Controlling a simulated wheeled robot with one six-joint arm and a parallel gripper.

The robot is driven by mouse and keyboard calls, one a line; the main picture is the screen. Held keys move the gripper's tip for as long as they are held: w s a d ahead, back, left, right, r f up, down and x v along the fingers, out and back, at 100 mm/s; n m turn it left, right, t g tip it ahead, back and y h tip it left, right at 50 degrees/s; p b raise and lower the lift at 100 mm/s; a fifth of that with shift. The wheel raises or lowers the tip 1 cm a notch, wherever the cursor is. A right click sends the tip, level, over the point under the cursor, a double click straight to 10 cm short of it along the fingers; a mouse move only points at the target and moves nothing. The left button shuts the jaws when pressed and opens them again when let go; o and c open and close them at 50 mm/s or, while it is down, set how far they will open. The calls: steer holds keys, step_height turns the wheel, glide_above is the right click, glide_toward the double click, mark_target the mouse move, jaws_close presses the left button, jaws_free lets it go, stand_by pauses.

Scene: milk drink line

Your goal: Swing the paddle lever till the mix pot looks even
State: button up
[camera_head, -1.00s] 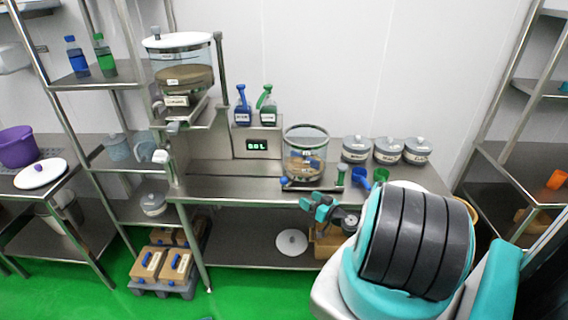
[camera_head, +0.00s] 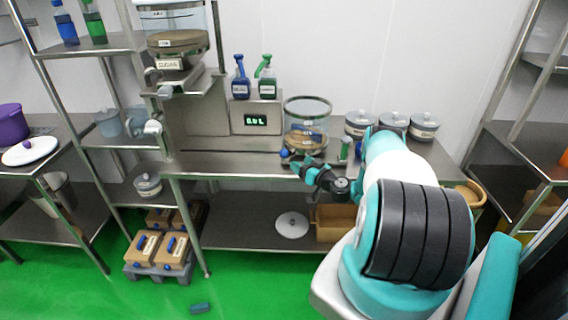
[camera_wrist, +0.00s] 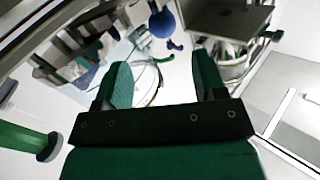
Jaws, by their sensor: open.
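The mix pot (camera_head: 306,112) is a clear glass vessel with a dark rim and a brownish layer low inside. It stands near the bench's front edge in the head view. A small blue knob (camera_head: 285,153) shows at its lower left; a blue ball (camera_wrist: 162,22) in the wrist view may be the same knob. I cannot tell surely whether it belongs to the paddle lever. My gripper (camera_head: 308,168) is just in front of the pot's base, at the bench edge. In the wrist view its two green fingers (camera_wrist: 162,76) are apart with nothing between them. Whether the mix looks even is unclear.
A green handle (camera_head: 345,149) stands right of the pot. Several lidded grey jars (camera_head: 424,126) are behind it at right. A display box (camera_head: 256,119), blue bottle (camera_head: 240,85) and green bottle (camera_head: 267,84) are left. A small blue block (camera_head: 200,308) lies on the floor.

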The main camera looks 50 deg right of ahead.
mark_target(287, 155)
steer(key=w+b, duration=0.4)
steer(key=w, duration=0.1)
steer(key=w+b, duration=0.2)
steer(key=w, duration=0.1)
steer(key=shift+d+f+b, duration=0.1)
steer(key=shift+d+b, duration=0.15)
steer(key=shift+b, duration=0.05)
steer(key=shift+w+d, duration=0.1)
steer(key=shift+w, duration=0.7)
steer(key=shift+c, duration=0.4)
steer(key=c, duration=1.1)
steer(key=shift+b, duration=0.35)
jaws_close()
